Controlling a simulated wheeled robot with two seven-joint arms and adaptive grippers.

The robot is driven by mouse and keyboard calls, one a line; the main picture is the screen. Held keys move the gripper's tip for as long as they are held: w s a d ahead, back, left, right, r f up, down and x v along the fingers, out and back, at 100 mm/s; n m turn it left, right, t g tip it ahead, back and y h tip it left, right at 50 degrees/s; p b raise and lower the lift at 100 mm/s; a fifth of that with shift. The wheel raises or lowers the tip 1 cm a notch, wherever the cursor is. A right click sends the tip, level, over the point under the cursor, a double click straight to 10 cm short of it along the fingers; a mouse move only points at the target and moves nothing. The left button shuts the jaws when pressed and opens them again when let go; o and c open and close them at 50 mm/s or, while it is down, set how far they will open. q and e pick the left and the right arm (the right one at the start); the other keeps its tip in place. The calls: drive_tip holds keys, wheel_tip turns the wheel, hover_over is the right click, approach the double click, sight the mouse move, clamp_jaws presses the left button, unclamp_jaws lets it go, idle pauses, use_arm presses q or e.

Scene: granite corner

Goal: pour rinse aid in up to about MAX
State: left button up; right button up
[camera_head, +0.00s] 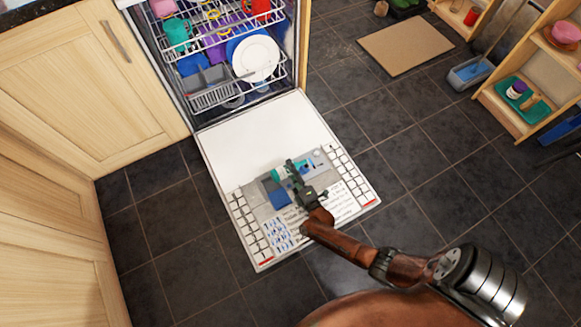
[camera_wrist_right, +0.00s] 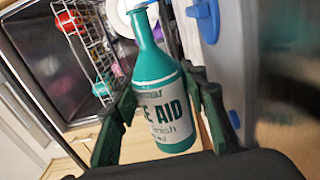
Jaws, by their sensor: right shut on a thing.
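My right gripper (camera_head: 293,172) is shut on a teal rinse aid bottle (camera_head: 279,174), over the open dishwasher door. In the right wrist view the bottle (camera_wrist_right: 158,90) stands between the two fingers (camera_wrist_right: 160,112), its white label partly reading "E AID". Its neck points away from the wrist. The head view does not show clearly how far it is tilted. The grey dispenser panel (camera_head: 258,187) with blue parts is on the door under the gripper, partly covered by it. Blue parts (camera_wrist_right: 203,22) also show right of the bottle in the wrist view. No MAX mark is readable. My left gripper is out of view.
The dishwasher door (camera_head: 235,135) lies open and flat. Behind it are racks (camera_head: 215,95) with dishes and a white plate (camera_head: 256,58). Wooden cabinets (camera_head: 80,75) stand at left. A mat (camera_head: 405,43) and shelves (camera_head: 520,115) are at upper right. The tiled floor (camera_head: 440,150) between is clear.

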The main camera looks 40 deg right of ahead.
drive_tip(key=shift+f+m+b, duration=0.35)
drive_tip(key=shift+f+m, duration=0.05)
drive_tip(key=shift+m, duration=0.1)
drive_tip(key=shift+r, duration=0.1)
idle(0.5)
wheel_tip(320, 180, up, 2)
drive_tip(key=shift+w+r+n+p, duration=0.1)
drive_tip(key=shift+w+n+p, duration=0.05)
drive_tip(key=shift+n+p, duration=0.85)
drive_tip(key=shift+r, duration=0.1)
drive_tip(key=shift+n+p, duration=0.3)
drive_tip(key=shift+n, duration=0.1)
drive_tip(key=shift+f, duration=0.2)
